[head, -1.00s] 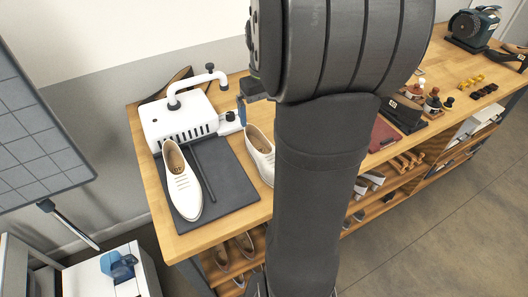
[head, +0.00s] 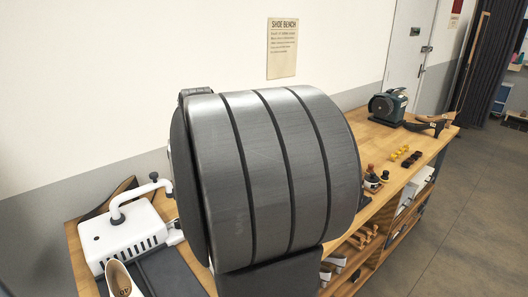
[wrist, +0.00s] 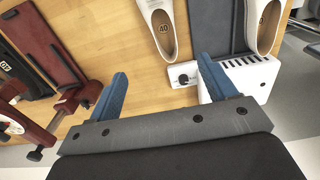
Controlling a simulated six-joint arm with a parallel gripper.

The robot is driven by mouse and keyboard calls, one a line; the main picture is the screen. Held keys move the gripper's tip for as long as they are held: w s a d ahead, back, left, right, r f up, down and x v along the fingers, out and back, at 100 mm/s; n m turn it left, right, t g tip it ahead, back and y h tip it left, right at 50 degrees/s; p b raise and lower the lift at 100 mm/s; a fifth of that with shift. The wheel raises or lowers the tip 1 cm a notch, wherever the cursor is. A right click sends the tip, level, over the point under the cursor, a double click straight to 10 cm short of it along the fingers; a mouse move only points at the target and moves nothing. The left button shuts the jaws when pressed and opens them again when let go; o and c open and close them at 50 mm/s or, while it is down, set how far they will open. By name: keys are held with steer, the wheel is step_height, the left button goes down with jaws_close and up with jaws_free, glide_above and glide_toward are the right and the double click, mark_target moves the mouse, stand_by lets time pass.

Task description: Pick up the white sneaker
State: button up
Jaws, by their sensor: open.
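Two white lace-up shoes show in the wrist view. One shoe (wrist: 160,28), marked 40 inside, lies on the wood bench top near the top middle. In the head view only the heel end of one white shoe (head: 121,281) shows at the bottom left edge. My gripper (wrist: 163,84) is open and empty, its blue fingers wide apart. The nearer shoe is just beyond the fingertips, between them and apart from them. My arm hides the gripper in the head view.
A white machine with a bent arm (head: 125,232) stands at the bench's left end; it shows close to my right finger in the wrist view (wrist: 245,78). A dark red stand (wrist: 45,40) is at the left. A green machine (head: 388,105) stands at the far end.

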steer(key=c, duration=0.9)
steer(key=shift+m, duration=0.6)
steer(key=shift+s+a+f, duration=0.4)
steer(key=shift+f, duration=3.5)
steer(key=shift+s+a+f, duration=0.35)
steer(key=shift+a+f, duration=0.05)
steer(key=shift+f, duration=3.55)
steer(key=shift+s+a+f, duration=0.4)
steer(key=shift+f, duration=3.5)
